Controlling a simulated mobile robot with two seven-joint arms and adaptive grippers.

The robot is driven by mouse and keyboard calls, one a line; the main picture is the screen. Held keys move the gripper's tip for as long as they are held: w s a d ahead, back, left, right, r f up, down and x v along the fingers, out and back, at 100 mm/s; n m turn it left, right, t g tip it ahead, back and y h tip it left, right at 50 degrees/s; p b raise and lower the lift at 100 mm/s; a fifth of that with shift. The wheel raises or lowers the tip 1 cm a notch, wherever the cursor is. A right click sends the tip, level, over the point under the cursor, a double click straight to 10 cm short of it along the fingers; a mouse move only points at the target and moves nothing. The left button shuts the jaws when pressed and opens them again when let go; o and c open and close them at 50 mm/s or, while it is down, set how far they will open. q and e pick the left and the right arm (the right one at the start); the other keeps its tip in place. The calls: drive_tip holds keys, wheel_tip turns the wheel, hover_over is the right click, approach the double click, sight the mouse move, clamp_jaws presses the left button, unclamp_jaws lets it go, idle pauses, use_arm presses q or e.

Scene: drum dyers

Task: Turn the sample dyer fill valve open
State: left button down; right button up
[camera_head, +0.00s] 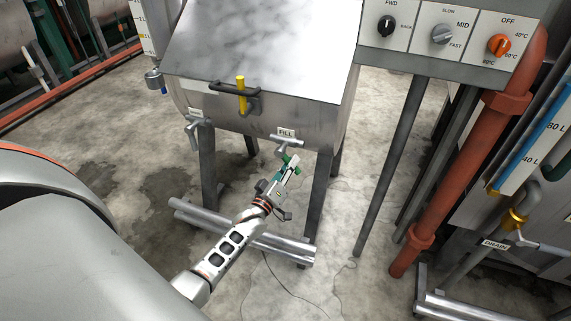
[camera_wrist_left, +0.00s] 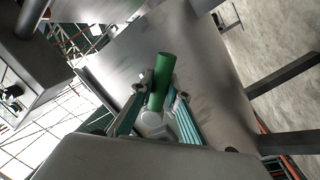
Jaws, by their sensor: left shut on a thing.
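The sample dyer (camera_head: 225,112) is a grey metal vessel on legs with a flat sloping lid. Its fill valve (camera_head: 287,145) hangs from the lower front edge under a FILL label, with a green handle (camera_head: 288,160). My left gripper (camera_head: 285,173) reaches up from below and is shut on the green handle. In the left wrist view the handle (camera_wrist_left: 161,72) sits between the fingertips of the left gripper (camera_wrist_left: 157,98), its free end sticking out past them. The fingers partly hide the handle. My right gripper is in neither view.
A second valve (camera_head: 194,128) hangs from the dyer's left front. A knob panel (camera_head: 445,35) stands at the right, beside an orange-red pipe (camera_head: 445,165). Metal floor tubes (camera_head: 290,247) lie below my arm. Open concrete lies between.

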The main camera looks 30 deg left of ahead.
use_arm(q)
drive_tip(key=shift+w+d+r+n+y, duration=0.15)
drive_tip(key=shift+d+r+n, duration=0.1)
drive_tip(key=shift+n, duration=0.3)
drive_tip(key=shift+s+d+r+n+y, duration=0.15)
drive_tip(key=shift+r+n, duration=0.1)
drive_tip(key=shift+n, duration=0.3)
drive_tip(key=shift+w+r+n+p, duration=0.15)
drive_tip(key=shift+r+n+p, duration=0.05)
drive_tip(key=shift+n+p, duration=0.25)
drive_tip(key=n, duration=0.1)
drive_tip(key=r+n+y, duration=0.1)
drive_tip(key=n, duration=0.1)
drive_tip(key=shift+d+p, duration=0.3)
drive_tip(key=shift+p, duration=0.05)
drive_tip(key=n, duration=0.2)
drive_tip(key=r+n+y+p, duration=0.1)
drive_tip(key=n, duration=0.1)
drive_tip(key=shift+d+r+n, duration=0.15)
drive_tip(key=shift+r+n, duration=0.05)
drive_tip(key=shift+n, duration=0.35)
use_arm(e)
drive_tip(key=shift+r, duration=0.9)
use_arm(q)
drive_tip(key=shift+r, duration=0.1)
drive_tip(key=c, duration=1.9)
unclamp_jaws()
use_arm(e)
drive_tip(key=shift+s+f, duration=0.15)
